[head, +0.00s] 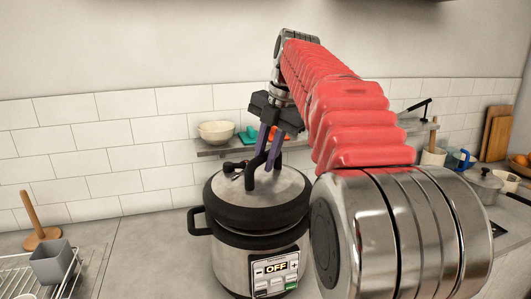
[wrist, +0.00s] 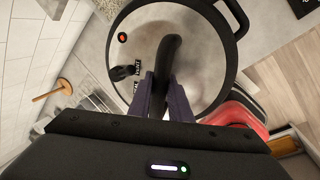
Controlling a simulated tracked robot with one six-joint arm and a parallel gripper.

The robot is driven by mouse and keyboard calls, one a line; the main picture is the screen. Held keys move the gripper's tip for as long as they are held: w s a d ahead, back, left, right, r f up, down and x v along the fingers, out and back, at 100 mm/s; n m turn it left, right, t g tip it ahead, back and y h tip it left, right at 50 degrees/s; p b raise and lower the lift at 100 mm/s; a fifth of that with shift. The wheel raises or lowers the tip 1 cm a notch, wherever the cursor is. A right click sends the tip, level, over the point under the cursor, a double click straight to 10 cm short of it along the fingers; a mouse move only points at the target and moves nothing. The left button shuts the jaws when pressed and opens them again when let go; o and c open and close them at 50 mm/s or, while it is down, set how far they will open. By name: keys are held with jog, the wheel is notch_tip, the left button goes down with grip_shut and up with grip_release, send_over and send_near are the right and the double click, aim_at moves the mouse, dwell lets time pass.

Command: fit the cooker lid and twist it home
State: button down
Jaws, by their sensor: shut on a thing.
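The cooker (head: 260,262) stands on the counter, a steel body with a black side handle and a panel that reads OFF. The lid (head: 283,190) sits on top of the cooker, silver with a black rim and a black arched handle (head: 251,172). In the wrist view the lid (wrist: 207,62) shows from above, with its handle (wrist: 168,68), a red dot and a black valve (wrist: 122,72) beside small markings. My gripper (head: 264,150) points down from above, its purple fingers shut on the lid handle. In the wrist view my gripper (wrist: 160,92) closes around the handle's near part. Whether the lid is locked I cannot tell.
A wire rack (head: 40,283) with a grey cup (head: 53,262) stands at the left, near a wooden paper-roll stand (head: 38,228). A shelf behind holds a cream bowl (head: 216,132). A pot (head: 483,187) stands at the right.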

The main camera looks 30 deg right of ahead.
aim_at(262, 177)
jog(key=shift+f, duration=0.6)
jog(key=shift+f, duration=0.9)
dwell(3.8)
jog(key=m, duration=0.3)
jog(key=shift+s+a+t+h, duration=0.15)
jog(key=shift+a+t+h, duration=0.15)
jog(key=shift+t+h, duration=0.1)
jog(key=m, duration=0.2)
jog(key=m+h, duration=0.1)
jog(key=m, duration=0.1)
jog(key=shift+a+f, duration=0.1)
jog(key=shift+a, duration=0.25)
jog(key=c, duration=1.6)
grip_release()
jog(key=shift+m, duration=0.4)
jog(key=shift+o, duration=0.2)
jog(key=shift+f, duration=0.1)
jog(key=shift+s+f, duration=0.1)
